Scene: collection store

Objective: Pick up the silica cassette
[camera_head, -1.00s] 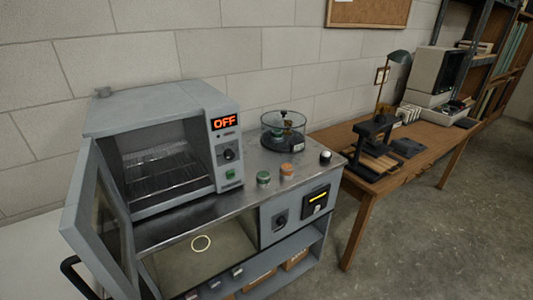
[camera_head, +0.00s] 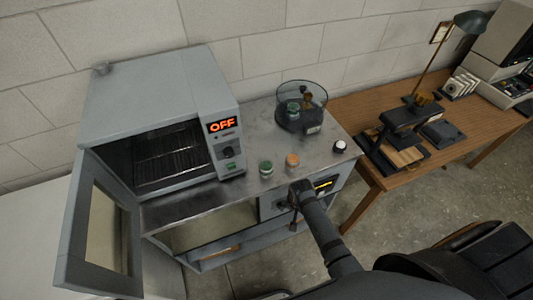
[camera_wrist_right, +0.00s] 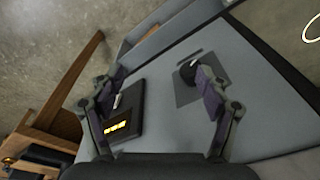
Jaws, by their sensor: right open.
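Two small round cassette-like pieces stand on the metal bench top: a green-topped one (camera_head: 265,168) and an orange-topped one (camera_head: 292,159). I cannot tell which is the silica cassette. Behind them, a clear round vessel (camera_head: 318,93) holds a green-topped piece (camera_head: 293,107) and a brownish piece (camera_head: 307,101). My right gripper (camera_head: 297,191) is in front of the bench's front panel, nearer than the orange piece. The right wrist view shows it open and empty (camera_wrist_right: 155,83), its fingers facing the panel with a dark knob (camera_wrist_right: 188,71) and a lit display (camera_wrist_right: 118,128). My left gripper is out of view.
The oven (camera_head: 160,95) on the bench reads OFF; its door (camera_head: 74,235) hangs open to the left. A white-topped round piece (camera_head: 340,146) is near the bench's right edge. A wooden table (camera_head: 350,105) with a black stand (camera_head: 400,120) is to the right.

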